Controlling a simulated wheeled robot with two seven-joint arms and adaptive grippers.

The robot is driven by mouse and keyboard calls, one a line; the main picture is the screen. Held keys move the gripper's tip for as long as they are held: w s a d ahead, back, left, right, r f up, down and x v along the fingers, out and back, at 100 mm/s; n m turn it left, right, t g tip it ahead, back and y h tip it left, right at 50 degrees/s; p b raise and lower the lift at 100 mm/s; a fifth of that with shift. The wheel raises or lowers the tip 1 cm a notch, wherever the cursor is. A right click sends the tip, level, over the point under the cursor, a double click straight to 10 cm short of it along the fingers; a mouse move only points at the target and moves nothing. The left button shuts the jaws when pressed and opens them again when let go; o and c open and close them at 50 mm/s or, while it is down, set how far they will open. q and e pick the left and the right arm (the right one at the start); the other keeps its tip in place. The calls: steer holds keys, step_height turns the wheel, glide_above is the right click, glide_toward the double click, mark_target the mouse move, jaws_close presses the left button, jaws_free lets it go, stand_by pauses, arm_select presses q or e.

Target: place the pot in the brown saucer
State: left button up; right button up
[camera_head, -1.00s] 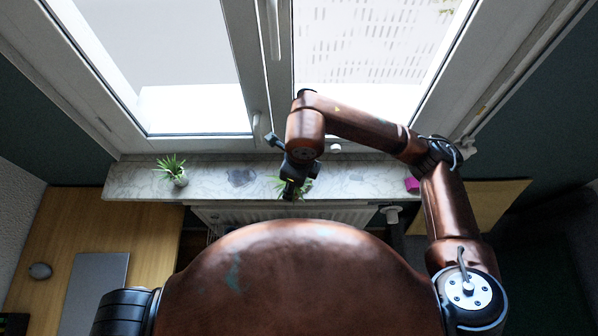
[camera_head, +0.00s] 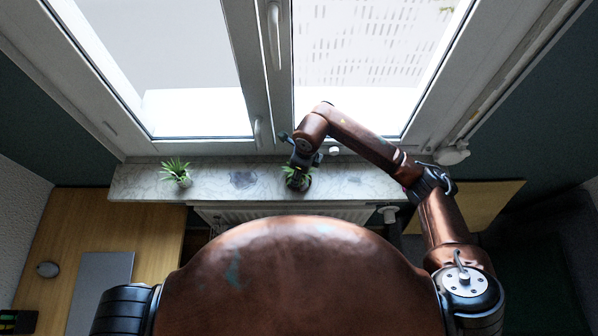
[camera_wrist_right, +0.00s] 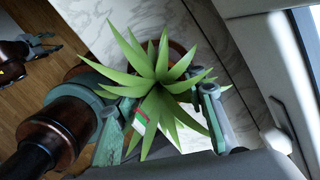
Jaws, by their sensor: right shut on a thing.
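The potted plant has spiky green leaves (camera_wrist_right: 158,85) that fill the middle of the right wrist view. Its pot is mostly hidden under them; a small white, red and green patch (camera_wrist_right: 141,124) shows. My right gripper (camera_wrist_right: 165,108) is shut on the pot, a finger on each side. Parts of a brown round rim, seemingly the saucer (camera_wrist_right: 178,49), show behind the leaves. Whether the pot rests in it is hidden. In the head view the plant (camera_head: 297,174) is over the sill below my right gripper (camera_head: 301,164). My left gripper (camera_wrist_right: 43,44) is open and empty, far off.
A marble windowsill (camera_head: 345,182) runs below the window. Another spiky plant (camera_head: 176,169) in a pale pot stands at its left. A wooden desk (camera_head: 150,225) is at left, a radiator (camera_head: 270,214) below the sill.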

mark_target(303, 176)
steer(key=shift+f, duration=0.1)
steer(key=shift+f+b, duration=0.15)
steer(key=shift+b, duration=0.15)
steer(key=o, duration=1.4)
steer(key=shift+c, duration=0.2)
steer(key=shift+r, duration=0.4)
step_height(303, 176, up, 12)
steer(key=d+b, duration=0.1)
steer(key=b, duration=0.1)
steer(key=shift+s+f, duration=0.2)
steer(key=shift+s, duration=0.05)
